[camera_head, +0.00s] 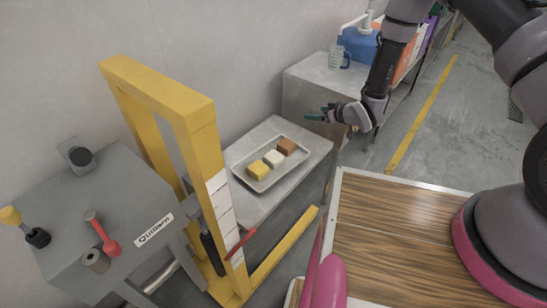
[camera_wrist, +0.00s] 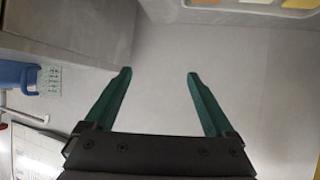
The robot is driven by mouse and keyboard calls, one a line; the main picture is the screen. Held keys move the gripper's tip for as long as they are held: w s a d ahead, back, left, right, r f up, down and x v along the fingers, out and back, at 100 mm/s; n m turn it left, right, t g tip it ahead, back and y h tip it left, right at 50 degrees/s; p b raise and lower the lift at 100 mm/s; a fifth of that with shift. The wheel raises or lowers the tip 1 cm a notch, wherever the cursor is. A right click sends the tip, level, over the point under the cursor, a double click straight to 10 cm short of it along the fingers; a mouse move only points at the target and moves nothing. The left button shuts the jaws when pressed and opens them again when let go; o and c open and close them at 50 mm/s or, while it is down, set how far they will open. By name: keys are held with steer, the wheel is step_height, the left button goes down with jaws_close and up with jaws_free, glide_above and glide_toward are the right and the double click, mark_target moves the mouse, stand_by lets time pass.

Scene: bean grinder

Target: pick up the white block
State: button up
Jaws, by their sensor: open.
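The white block (camera_head: 274,159) sits in a light tray (camera_head: 240,172), between a yellow block (camera_head: 258,170) and a brown block (camera_head: 287,146). The tray stands on a grey table. My gripper (camera_head: 314,116) is up and to the right of the tray, apart from the blocks, with green fingers. In the wrist view my gripper (camera_wrist: 159,74) is open with nothing between its fingers. That view shows only the tray's edge (camera_wrist: 225,8) and slivers of blocks at the top right, cut off by the frame.
A yellow frame (camera_head: 200,130) stands left of the tray, beside a grey machine (camera_head: 100,205) with knobs. A blue container (camera_head: 358,46) and a clear mug (camera_head: 340,57) stand on a counter behind. A wood-topped surface (camera_head: 385,235) is at the front right.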

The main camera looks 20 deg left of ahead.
mark_target(276, 157)
steer(key=s+a+f+y, duration=0.1)
steer(key=s+f, duration=0.3)
steer(key=s+a+f+n+g+y, duration=0.1)
steer(key=s+f, duration=0.3)
steer(key=s, duration=0.1)
steer(key=s+a+f+n+g, duration=0.1)
steer(key=s+f, duration=0.3)
steer(key=f, duration=0.1)
steer(key=shift+s+a+f+y, duration=0.1)
steer(key=shift+s+a+y, duration=0.15)
steer(key=shift+y, duration=0.15)
steer(key=shift+n, duration=0.3)
steer(key=x, duration=0.4)
steer(key=shift+s+a+f, duration=0.25)
steer(key=shift+x, duration=3.1)
steer(key=shift+w+r, duration=0.15)
steer(key=c, duration=1.2)
